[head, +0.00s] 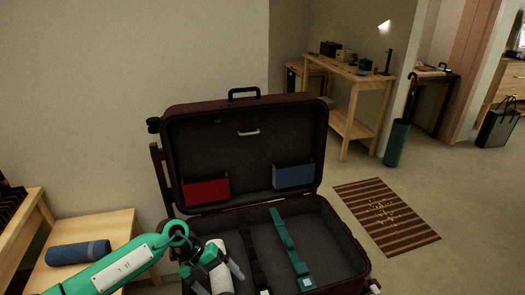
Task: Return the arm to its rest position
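My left arm comes in from the left, green with a white label. Its gripper (217,281) is over the left part of the open suitcase (335,238). Its dark fingers look spread apart, on either side of a white roll (221,280) in the suitcase base. Whether they touch the roll is hard to see. My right gripper is not in view.
The lid stands upright with red (205,191) and blue (293,177) pockets. A teal strap (289,247) and a black strap lie in the base. A blue roll (78,253) rests on a wooden bench (120,222) at left. A striped mat (386,215) lies right.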

